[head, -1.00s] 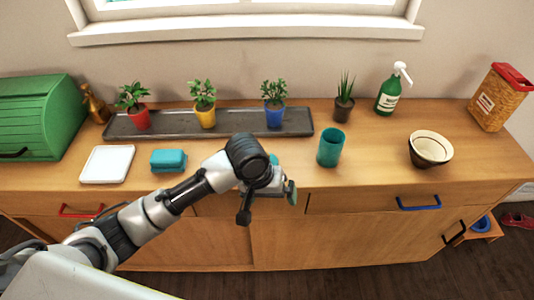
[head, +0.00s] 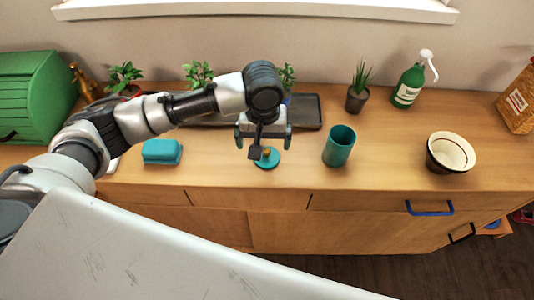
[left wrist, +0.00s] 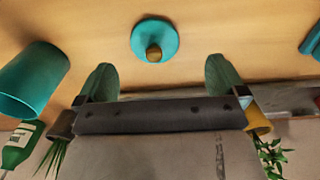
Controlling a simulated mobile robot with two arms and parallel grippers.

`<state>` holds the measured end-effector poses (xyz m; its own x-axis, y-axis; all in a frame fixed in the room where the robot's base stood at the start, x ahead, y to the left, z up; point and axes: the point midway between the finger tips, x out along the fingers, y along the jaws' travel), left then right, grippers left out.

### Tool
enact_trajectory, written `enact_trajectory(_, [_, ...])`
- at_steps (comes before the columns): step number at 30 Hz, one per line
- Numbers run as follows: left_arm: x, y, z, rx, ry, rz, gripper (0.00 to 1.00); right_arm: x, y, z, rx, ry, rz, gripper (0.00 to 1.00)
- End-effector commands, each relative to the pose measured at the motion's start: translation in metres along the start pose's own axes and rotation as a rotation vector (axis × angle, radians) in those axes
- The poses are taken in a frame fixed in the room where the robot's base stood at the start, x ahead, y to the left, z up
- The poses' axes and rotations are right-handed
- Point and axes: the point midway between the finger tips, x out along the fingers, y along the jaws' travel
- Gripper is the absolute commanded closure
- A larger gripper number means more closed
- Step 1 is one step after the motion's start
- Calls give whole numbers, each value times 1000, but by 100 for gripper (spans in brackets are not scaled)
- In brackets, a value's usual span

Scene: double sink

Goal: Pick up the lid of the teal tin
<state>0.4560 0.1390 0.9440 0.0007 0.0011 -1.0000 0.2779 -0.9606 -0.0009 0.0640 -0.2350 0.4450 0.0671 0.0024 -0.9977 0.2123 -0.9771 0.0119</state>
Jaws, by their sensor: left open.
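The round teal lid (head: 265,163) lies flat on the wooden counter, left of the open teal tin (head: 339,147). Its wooden knob points up. My left gripper (head: 263,140) is open and empty over the lid, its fingers apart from it. In the left wrist view the lid (left wrist: 148,33) sits centred just beyond the gap between the two fingertips (left wrist: 160,72). The tin (left wrist: 30,80) stands at the left there. My arm hides part of the counter in the head view. My right gripper is not in view.
A blue-green block (head: 162,151) lies left of the lid. The dark plant tray (head: 308,112) runs behind it, partly hidden by my arm. A bowl (head: 450,153), a small plant (head: 358,88) and a green pump bottle (head: 409,85) stand to the right. The counter's front edge is close.

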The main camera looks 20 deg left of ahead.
Motion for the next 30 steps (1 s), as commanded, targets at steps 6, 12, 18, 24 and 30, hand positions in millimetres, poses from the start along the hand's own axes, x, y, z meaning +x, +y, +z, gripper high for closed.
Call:
enact_trajectory(6, [20,4,-1,1,-2,-1,0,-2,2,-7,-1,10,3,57])
enact_trajectory(12, [49,7,-2,1,0,-1,0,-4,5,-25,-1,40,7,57])
enact_trajectory(18, [57,7,-2,2,2,1,0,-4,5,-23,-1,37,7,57])
enact_trajectory(24, [56,7,-2,3,2,1,11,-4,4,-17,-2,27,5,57])
enact_trajectory(30, [56,7,-2,3,2,1,41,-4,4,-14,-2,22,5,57])
